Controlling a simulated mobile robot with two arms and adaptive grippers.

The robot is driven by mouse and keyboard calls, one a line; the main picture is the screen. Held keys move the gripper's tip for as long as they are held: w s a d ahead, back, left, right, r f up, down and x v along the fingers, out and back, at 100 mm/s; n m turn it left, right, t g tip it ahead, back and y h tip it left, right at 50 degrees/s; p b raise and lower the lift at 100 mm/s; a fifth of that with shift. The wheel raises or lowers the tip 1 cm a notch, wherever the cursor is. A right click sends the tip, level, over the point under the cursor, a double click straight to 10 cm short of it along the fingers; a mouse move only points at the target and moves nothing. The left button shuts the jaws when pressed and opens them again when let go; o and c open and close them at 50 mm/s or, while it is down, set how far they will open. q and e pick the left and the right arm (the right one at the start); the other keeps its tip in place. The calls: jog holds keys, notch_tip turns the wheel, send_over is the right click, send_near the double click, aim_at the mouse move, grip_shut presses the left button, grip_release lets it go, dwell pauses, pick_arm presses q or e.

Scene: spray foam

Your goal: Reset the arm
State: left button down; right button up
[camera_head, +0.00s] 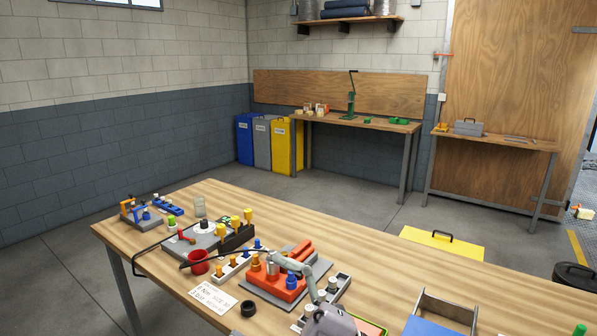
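A pale grey-green curved, tube-like piece (295,268) lies over the right part of the cluster on the wooden table (500,292). Its lower end meets a purple-grey blocky piece (330,320) at the bottom edge, which is partly cut off.
A yellow box (442,242) lies beyond the table.

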jog(key=w+d+f+m+t+h, duration=0.2)
jog(key=w+d+m+t+h, duration=0.2)
jog(key=d+m+t+h, duration=0.4)
jog(key=w+d+f+m+t+h, duration=0.25)
jog(key=d+m+t+h, duration=0.4)
jog(key=m, duration=0.35)
jog(key=s+d+f+m+g+h, duration=0.1)
jog(key=d+f+m+g+h, duration=0.3)
jog(key=f, duration=0.4)
jog(key=s+d+f+m+g+h, duration=0.2)
jog(key=d+f+m+h, duration=0.15)
jog(key=d+f, duration=0.35)
jog(key=s+d+f+g, duration=0.1)
jog(key=s+f+g, duration=0.4)
jog(key=s+f, duration=0.45)
jog(key=s+f+g, duration=0.6)
jog(key=s+f, duration=0.1)
jog(key=s, duration=0.5)
notch_tip(320, 180, down, 28)
jog(key=s+r+n+g, duration=0.1)
jog(key=s+g, duration=0.1)
jog(key=s, duration=0.1)
jog(key=s+d+f, duration=0.3)
jog(key=s+f, duration=1.2)
jog(key=shift+s+g, duration=0.35)
jog(key=shift+s, duration=0.05)
jog(key=shift+f, duration=0.1)
